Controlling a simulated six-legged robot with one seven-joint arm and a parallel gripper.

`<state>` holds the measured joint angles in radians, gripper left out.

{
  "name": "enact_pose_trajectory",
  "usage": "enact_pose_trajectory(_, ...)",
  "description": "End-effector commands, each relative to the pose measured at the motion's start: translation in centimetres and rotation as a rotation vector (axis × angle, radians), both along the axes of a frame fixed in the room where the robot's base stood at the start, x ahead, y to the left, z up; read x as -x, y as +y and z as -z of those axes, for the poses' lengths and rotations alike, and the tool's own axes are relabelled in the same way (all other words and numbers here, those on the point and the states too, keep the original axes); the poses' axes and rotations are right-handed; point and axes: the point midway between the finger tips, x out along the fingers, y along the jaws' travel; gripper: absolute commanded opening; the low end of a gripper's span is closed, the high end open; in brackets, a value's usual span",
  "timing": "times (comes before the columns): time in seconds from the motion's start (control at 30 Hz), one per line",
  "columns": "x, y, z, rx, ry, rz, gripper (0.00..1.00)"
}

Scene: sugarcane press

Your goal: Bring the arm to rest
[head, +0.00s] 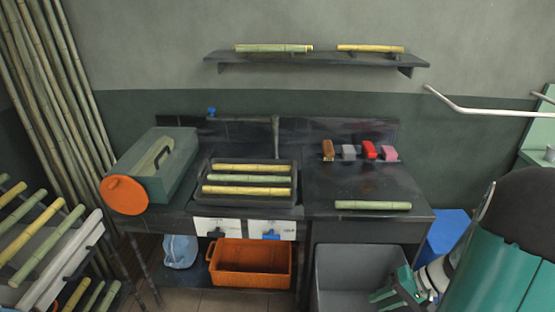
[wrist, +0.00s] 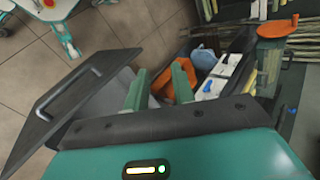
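My gripper (head: 393,290) is low at the right in the head view, in front of the grey bin (head: 345,262) under the counter. In the wrist view my gripper (wrist: 160,86) shows two green fingers standing apart. Nothing is held between them; the orange crate (wrist: 165,78) shows in the gap, farther off. My teal and black arm fills the lower right of the head view and hides part of what lies behind it.
The dark counter (head: 325,190) bears a tray (head: 291,180) of cane pieces, one loose green cane piece (head: 372,205) and several brushes. The orange crate (head: 250,277) stands below. A blue bin (head: 446,230) is near my arm. A white rail (head: 490,112) juts out at right.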

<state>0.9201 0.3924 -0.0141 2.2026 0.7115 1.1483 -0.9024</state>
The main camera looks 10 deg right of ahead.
Motion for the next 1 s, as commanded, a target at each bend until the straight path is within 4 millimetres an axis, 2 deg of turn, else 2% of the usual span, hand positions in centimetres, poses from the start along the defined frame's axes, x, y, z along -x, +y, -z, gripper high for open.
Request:
enact_pose_trajectory(0.03,-0.5,1.1,-1.4,0.041,0.007,-0.04,0.25)
enact_pose_trajectory(0.1,-0.8,2.5,-2.8,0.095,0.023,-0.08,0.25)
enact_pose_trajectory(0.47,-1.3,9.3,-9.8,0.383,0.031,-0.243,0.25)
enact_pose_trajectory(0.77,-0.1,14.4,-15.1,0.62,-0.061,-0.315,0.25)
enact_pose_trajectory(1.0,1.6,17.9,-18.9,0.777,-0.199,-0.328,0.25)
